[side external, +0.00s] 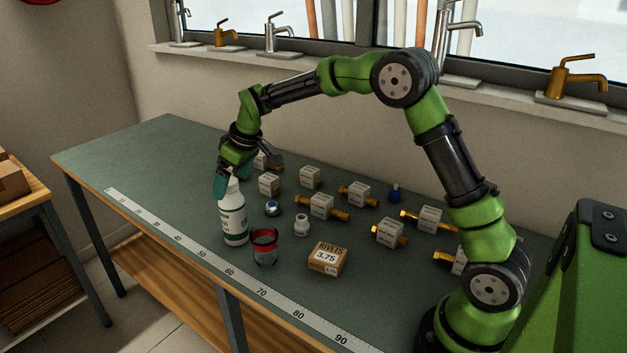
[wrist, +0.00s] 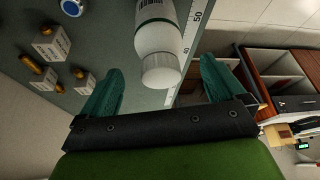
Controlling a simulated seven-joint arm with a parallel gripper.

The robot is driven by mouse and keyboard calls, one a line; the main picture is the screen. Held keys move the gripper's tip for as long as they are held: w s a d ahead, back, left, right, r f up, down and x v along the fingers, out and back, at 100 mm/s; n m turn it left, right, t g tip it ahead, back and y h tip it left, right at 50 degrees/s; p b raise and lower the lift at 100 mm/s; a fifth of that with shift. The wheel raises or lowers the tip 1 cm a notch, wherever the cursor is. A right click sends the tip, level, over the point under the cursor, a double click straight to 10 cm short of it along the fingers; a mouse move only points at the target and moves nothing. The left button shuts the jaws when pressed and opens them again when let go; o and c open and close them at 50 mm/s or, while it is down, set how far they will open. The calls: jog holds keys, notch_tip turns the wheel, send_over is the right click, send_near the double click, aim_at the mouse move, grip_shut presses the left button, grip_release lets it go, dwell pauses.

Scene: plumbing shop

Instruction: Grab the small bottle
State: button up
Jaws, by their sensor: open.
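A white bottle (side external: 233,218) with a green and white label stands upright near the front edge of the bench. In the wrist view the bottle (wrist: 156,38) shows its white cap between and just beyond my teal fingers. My gripper (side external: 238,178) is open above the bottle, and I see no contact with its cap.
A rivets box (side external: 327,259) is further right. A ruler strip (side external: 249,283) runs along the bench's front edge. Several brass fittings with white tags (side external: 322,206) lie behind. The bench's left end is clear.

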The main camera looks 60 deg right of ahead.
aim_at(228, 192)
jog(key=x, duration=0.5)
jog(key=shift+r, duration=0.1)
grip_shut()
jog(key=shift+r, duration=0.15)
